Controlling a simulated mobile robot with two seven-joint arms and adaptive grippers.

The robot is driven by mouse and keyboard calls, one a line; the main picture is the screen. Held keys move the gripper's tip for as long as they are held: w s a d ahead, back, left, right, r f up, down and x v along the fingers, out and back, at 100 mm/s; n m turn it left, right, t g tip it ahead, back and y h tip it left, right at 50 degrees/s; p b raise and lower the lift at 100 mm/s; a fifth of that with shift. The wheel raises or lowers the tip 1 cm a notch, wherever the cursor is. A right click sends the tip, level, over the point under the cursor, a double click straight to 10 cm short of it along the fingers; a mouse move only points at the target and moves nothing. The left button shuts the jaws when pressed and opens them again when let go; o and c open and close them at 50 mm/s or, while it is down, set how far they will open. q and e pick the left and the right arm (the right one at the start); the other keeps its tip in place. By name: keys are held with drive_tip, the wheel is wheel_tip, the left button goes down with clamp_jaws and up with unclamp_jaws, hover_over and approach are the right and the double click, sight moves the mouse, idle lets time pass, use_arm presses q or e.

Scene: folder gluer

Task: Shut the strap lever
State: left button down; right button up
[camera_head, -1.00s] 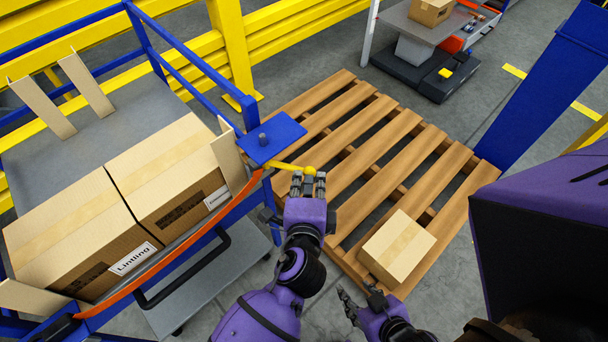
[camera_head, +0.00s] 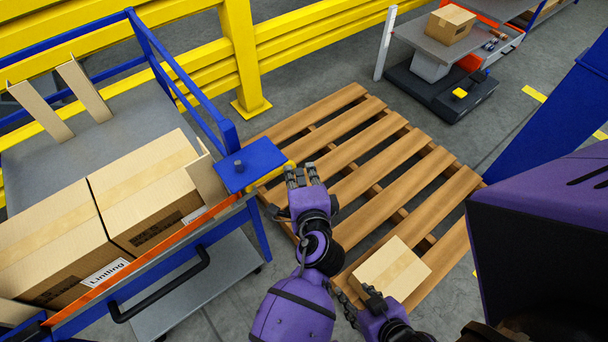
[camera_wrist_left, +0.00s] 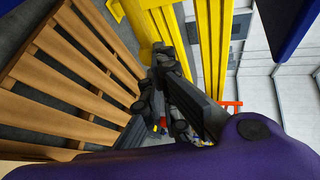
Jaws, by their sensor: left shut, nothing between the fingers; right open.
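The yellow strap lever (camera_head: 275,175) sticks out from under the blue plate (camera_head: 250,165) at the cart's corner. The orange strap (camera_head: 170,256) runs along the cart's front edge, in front of the cartons. My left gripper (camera_head: 301,174) is shut and empty at the lever's outer end, partly hiding that end. I cannot tell whether they touch. The left fingers also show in the left wrist view (camera_wrist_left: 168,75), where I cannot clearly make out the lever. My right gripper (camera_head: 358,299) is open and empty beside the small carton on the pallet.
Two large cartons (camera_head: 150,185) fill the front of the cart. A wooden pallet (camera_head: 375,180) with a small carton (camera_head: 390,270) lies to the right. A yellow barrier (camera_head: 300,45) stands behind, and a purple-and-black body (camera_head: 550,230) blocks the right side.

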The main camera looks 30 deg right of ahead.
use_arm(q)
drive_tip(key=shift+w+d, duration=0.1)
drive_tip(key=shift+w, duration=0.15)
use_arm(e)
drive_tip(key=shift+d, duration=0.1)
drive_tip(key=shift+w+r, duration=0.35)
drive_tip(key=shift+r, duration=0.1)
